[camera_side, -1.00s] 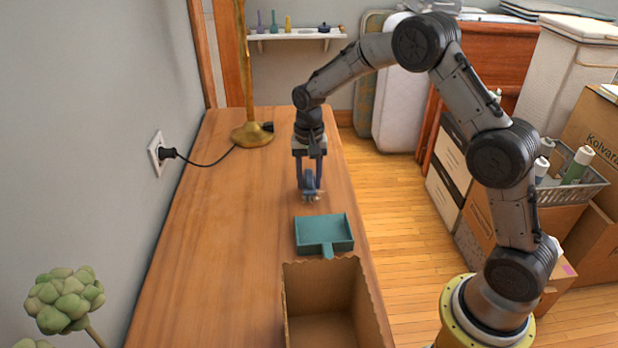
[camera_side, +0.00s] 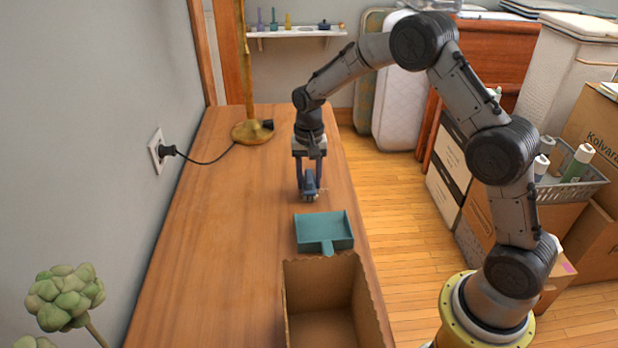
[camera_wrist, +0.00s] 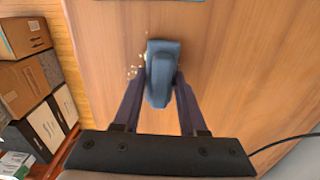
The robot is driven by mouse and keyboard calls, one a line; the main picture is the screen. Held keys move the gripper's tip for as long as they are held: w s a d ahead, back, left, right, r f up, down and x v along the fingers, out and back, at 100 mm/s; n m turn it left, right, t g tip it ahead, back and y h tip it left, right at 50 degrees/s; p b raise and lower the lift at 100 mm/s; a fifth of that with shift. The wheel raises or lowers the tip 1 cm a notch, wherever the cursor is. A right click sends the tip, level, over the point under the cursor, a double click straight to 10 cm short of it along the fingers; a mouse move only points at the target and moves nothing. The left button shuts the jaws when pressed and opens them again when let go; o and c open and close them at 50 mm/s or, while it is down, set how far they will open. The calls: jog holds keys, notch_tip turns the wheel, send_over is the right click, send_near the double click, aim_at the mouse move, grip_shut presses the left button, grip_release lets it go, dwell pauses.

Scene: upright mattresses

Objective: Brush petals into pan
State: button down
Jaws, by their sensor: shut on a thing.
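My gripper (camera_side: 310,180) is shut on a blue brush (camera_wrist: 162,72) and points down over the wooden table. In the wrist view the brush sits between my two fingertips (camera_wrist: 158,82). Its lower end is at or very near the tabletop; I cannot tell if it touches. Small pale petals (camera_wrist: 132,71) lie on the wood along the left side of the brush in the wrist view. The teal pan (camera_side: 323,230) lies flat on the table in front of the brush, its handle toward the cardboard box. I see no petals in it.
An open cardboard box (camera_side: 322,330) stands close behind the pan's handle. A brass lamp stand (camera_side: 252,132) and its black cord (camera_side: 208,162) are at the far left of the table (camera_side: 225,250). The table's left middle is clear. A plant (camera_side: 66,298) is at lower left.

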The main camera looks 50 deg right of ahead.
jog(key=shift+f, duration=0.15)
jog(key=shift+s+a, duration=0.1)
jog(key=shift+s+a, duration=0.2)
jog(key=shift+s, duration=0.05)
jog(key=shift+w+d, duration=0.65)
jog(key=shift+s+a, duration=0.1)
